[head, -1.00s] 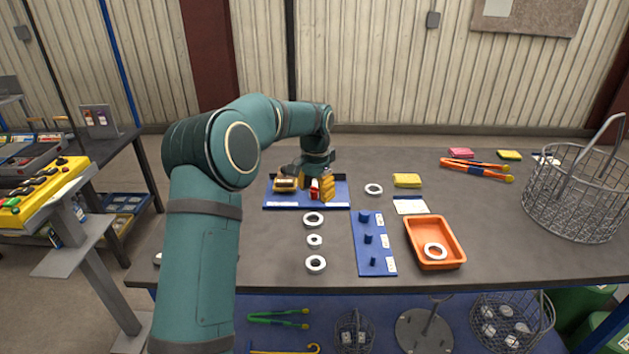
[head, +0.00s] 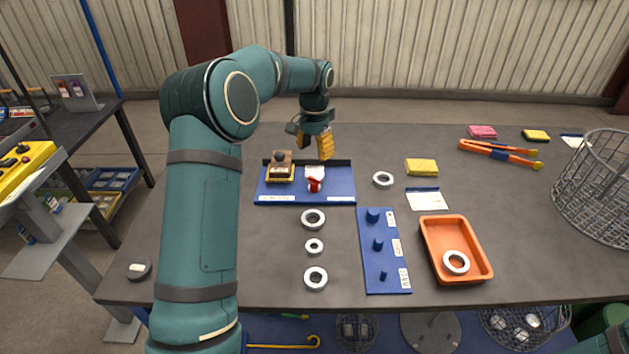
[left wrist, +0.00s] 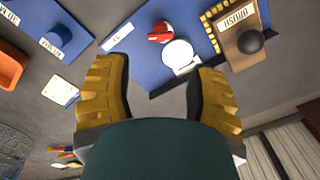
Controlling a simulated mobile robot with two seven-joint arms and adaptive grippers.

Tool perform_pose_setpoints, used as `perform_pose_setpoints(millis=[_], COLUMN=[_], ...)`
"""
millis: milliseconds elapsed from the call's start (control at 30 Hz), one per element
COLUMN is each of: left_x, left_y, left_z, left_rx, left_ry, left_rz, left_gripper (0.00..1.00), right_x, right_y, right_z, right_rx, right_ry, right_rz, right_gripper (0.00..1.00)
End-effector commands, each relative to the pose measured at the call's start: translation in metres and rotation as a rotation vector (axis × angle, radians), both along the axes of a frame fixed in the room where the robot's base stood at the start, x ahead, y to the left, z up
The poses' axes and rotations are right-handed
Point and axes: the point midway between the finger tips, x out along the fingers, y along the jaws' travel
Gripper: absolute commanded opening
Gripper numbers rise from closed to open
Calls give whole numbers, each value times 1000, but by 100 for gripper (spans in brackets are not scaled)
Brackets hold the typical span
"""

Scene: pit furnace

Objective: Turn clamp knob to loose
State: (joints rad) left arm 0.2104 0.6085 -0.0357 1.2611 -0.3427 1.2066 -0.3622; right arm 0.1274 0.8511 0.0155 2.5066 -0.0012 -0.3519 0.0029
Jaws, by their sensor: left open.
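A blue board (head: 335,193) lies near the back of the grey table. On it is a small red knob (head: 314,185) in front of a white piece; the knob also shows in the left wrist view (left wrist: 160,32), beside a white disc (left wrist: 180,57). Left of it stands a brown block (head: 282,172) with a dark ball on top. My left gripper (head: 313,146) is open and empty, above and behind the knob, touching nothing. In the left wrist view its yellow fingers (left wrist: 160,78) are spread, with the disc between and beyond the tips. I cannot read the knob's setting.
White rings (head: 313,219) lie in front of the board. A blue peg plate (head: 385,270), an orange tray (head: 455,274) holding a ring, a yellow sponge (head: 421,167), orange tongs (head: 500,152) and a wire basket (head: 595,190) stand to the right.

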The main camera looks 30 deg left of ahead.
Motion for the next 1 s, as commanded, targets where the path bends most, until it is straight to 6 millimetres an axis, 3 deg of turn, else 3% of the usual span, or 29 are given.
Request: perform_pose_setpoints(millis=[200,500,700,1000], left_x=[-1,-1,0,0], left_y=[0,0,0,0], left_z=[-47,-98,-115,-117], left_rx=[-1,0,0,0], left_ry=[4,3,1,0], left_rz=[0,1,1,1], left_gripper=[56,56,56,56], right_x=[2,5,6,6], right_y=[0,-1,-1,-1], right_z=[-13,-25,-28,-28], right_rx=[-1,-3,-3,-3], right_ry=[-6,-12,-14,-14], right_rz=[-1,-2,-3,-4], right_gripper=[65,65,65,65])
